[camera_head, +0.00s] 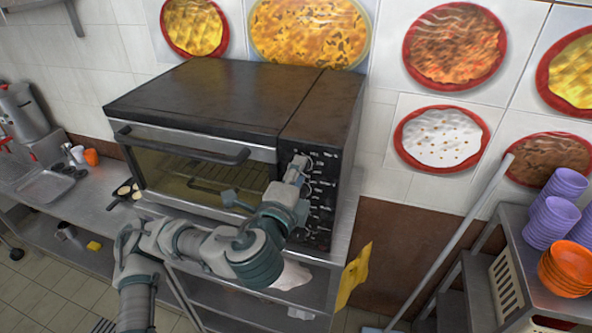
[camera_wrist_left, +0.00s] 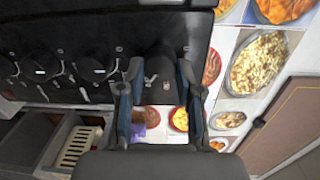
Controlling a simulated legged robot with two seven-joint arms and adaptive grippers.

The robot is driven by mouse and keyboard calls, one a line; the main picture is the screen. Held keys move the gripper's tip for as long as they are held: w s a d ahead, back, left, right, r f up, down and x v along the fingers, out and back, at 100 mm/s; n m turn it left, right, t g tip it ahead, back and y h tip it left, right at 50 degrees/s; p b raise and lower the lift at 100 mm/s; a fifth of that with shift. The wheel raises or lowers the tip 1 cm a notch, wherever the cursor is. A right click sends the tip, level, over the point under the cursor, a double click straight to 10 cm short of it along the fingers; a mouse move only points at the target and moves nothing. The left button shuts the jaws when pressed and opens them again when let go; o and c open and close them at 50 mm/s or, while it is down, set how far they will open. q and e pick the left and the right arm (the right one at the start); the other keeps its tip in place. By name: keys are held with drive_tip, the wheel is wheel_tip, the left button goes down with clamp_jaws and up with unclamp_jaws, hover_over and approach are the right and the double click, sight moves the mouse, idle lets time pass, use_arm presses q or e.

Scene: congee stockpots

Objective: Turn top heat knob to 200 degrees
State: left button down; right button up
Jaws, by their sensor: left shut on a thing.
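The black toaster oven (camera_head: 200,95) stands on a steel counter, with its control panel (camera_head: 321,200) and a column of knobs on its right side. My left gripper (camera_head: 299,165) is at the top of that panel and largely hides the top knob in the head view. In the left wrist view the black top heat knob (camera_wrist_left: 160,64) lies between the two fingers of my left gripper (camera_wrist_left: 158,80), which are shut on it. Two lower knobs (camera_wrist_left: 92,66) with white marks show beside it. The knob's degree setting cannot be read. My right gripper is not in view.
The oven's glass door (camera_head: 200,175) with its bar handle (camera_head: 180,145) is closed, behind my left arm. A rack with purple bowls (camera_head: 555,215) and orange bowls (camera_head: 566,268) stands at the right. A yellow cloth (camera_head: 353,275) hangs near the counter's right edge.

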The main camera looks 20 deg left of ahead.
use_arm(q)
drive_tip(key=shift+f+m, duration=0.1)
drive_tip(key=shift+m, duration=1.1)
drive_tip(key=shift+f, duration=0.1)
drive_tip(key=c, duration=1)
unclamp_jaws()
drive_tip(key=shift+o, duration=1.2)
drive_tip(key=shift+w, duration=0.25)
